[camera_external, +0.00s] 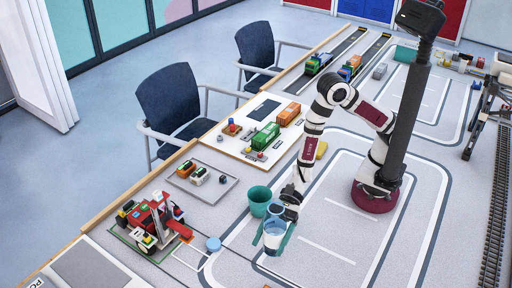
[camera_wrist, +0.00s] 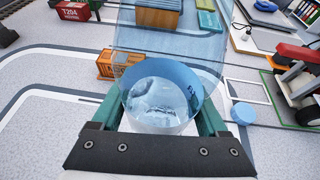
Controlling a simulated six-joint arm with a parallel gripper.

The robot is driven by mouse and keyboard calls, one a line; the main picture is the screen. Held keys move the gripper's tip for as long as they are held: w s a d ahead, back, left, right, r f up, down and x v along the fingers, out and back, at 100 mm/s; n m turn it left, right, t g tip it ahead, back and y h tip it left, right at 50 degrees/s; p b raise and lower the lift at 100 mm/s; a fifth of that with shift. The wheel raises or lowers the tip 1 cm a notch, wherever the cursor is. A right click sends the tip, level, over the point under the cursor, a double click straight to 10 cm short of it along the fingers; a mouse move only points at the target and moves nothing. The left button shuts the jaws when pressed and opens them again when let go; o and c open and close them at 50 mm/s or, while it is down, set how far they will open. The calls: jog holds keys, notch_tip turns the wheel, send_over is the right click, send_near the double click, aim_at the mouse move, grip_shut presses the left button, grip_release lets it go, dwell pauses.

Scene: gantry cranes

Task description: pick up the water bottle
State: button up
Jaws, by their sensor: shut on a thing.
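The water bottle is a translucent bluish cylinder. It is upright in my gripper (camera_external: 275,232) in the external view, with its clear body (camera_external: 274,241) between the teal fingers. In the wrist view the bottle (camera_wrist: 160,92) fills the middle of the picture, and my gripper (camera_wrist: 162,118) has one teal finger on each side of it, shut on it. The bottle looks open or see-through along its length. I cannot tell whether its base touches the table.
A teal cup (camera_external: 259,197) stands just behind my gripper. A blue disc (camera_external: 213,244) lies to the left; it also shows in the wrist view (camera_wrist: 243,112). A red vehicle model (camera_external: 152,222) stands farther left. An orange crate (camera_wrist: 119,64) lies beyond the bottle.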

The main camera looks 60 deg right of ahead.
jog(key=w+d+r, duration=0.6)
jog(key=d, duration=0.2)
jog(key=shift+w+d+r, duration=0.25)
jog(key=shift+w, duration=0.15)
dwell(1.3)
